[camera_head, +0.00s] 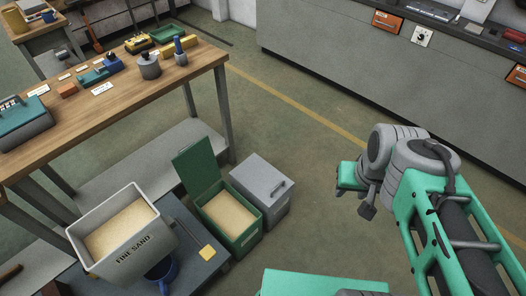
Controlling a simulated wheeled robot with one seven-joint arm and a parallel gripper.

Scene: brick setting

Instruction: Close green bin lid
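The green bin (229,221) stands on the floor left of centre, with tan sand visible inside. Its green lid (197,165) is open, raised steeply at the bin's back left side. My gripper (367,211) is at the right, above the floor and well apart from the bin. It is seen small and partly behind my wrist links, so I cannot tell whether its fingers are open or shut. Nothing can be made out between them.
A grey lidded bin (262,187) stands close against the green bin's right. A wooden workbench (120,107) stands behind. Floor between bins and gripper is clear.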

